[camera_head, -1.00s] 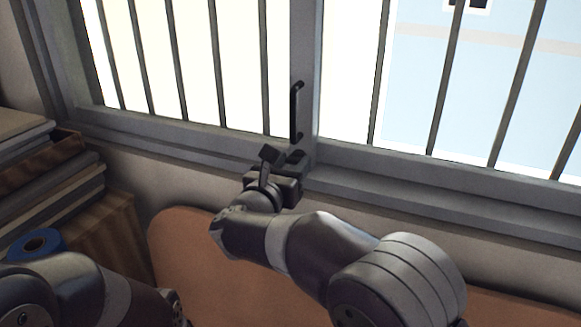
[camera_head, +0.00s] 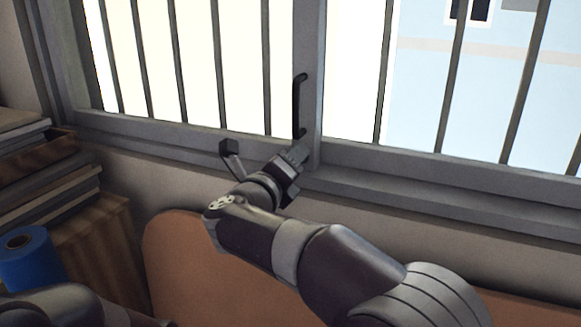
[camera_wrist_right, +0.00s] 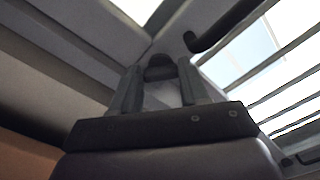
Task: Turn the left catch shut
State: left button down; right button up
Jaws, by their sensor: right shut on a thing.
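My right gripper (camera_head: 296,153) is at the lower window rail, just below the black vertical handle on the middle post. The wrist view shows the two fingers of this gripper (camera_wrist_right: 158,85) shut on a small dark rounded piece (camera_wrist_right: 159,68), which appears to be the left catch. In the head view the gripper covers the catch, so how far it is turned cannot be told there. My left forearm shows at the bottom left; the left gripper is out of view.
The black handle (camera_head: 299,106) stands above my right gripper, and shows in the wrist view (camera_wrist_right: 222,27). Dark bars cross the window. At left are stacked boards (camera_head: 45,195) and a blue roll (camera_head: 27,262). An orange-brown rounded panel (camera_head: 175,265) lies below my right arm.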

jog(key=shift+w+a+f+n+p, duration=0.1)
jog(key=shift+n+p, duration=0.2)
jog(key=shift+n, duration=1.5)
jog(key=shift+a+f+n+p, duration=0.1)
jog(key=shift+n+p, duration=0.15)
jog(key=shift+n, duration=1.55)
jog(key=o, duration=0.9)
jog(key=shift+d, duration=0.1)
jog(key=shift+o, duration=0.8)
jog(key=shift+w+d, duration=0.1)
jog(key=shift+d, duration=0.2)
jog(key=shift+a, duration=0.1)
